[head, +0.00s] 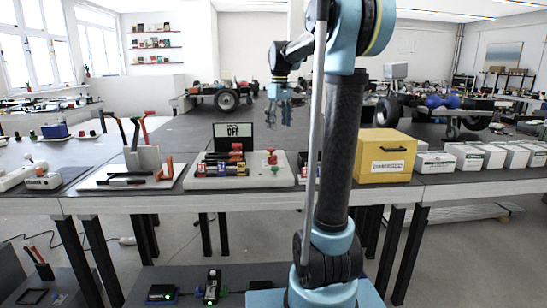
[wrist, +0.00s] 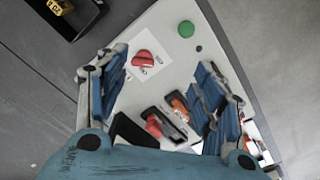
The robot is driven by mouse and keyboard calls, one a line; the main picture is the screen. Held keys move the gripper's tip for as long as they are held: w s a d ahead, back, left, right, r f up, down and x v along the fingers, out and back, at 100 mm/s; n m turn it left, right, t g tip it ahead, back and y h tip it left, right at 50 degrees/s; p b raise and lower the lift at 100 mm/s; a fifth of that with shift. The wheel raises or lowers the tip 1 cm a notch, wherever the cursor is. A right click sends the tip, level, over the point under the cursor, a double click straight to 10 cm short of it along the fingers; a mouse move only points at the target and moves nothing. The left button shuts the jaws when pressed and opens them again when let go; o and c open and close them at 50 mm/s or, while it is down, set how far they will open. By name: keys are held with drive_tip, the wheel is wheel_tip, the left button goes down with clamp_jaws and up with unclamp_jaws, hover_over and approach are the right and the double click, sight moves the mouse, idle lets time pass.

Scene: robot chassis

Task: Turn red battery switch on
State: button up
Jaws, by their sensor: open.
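A white board (head: 196,182) on the table carries the switch parts, with a small dark screen (head: 233,136) behind them that reads "OFF". In the wrist view, a red rotary knob (wrist: 143,58) sits on a pale labelled plate near the left finger and looks like the battery switch; its label is too small to read. Another red part (wrist: 153,125) sits lower, between the fingers. My gripper (head: 279,122) hangs above and behind the board in the head view. Its blue fingers are spread and empty in the wrist view (wrist: 160,75), with nothing between them touched.
A green button (wrist: 186,29) and an orange part (wrist: 179,105) sit on the board near the right finger. A yellow box (head: 385,168) stands right of my arm. A tool tray (head: 95,182) lies left of the board.

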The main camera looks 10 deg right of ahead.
drive_tip(key=n, duration=0.1)
approach(274, 156)
drive_tip(key=f, duration=0.9)
drive_tip(key=shift+w, duration=0.25)
idle(0.3)
drive_tip(key=c, duration=1.1)
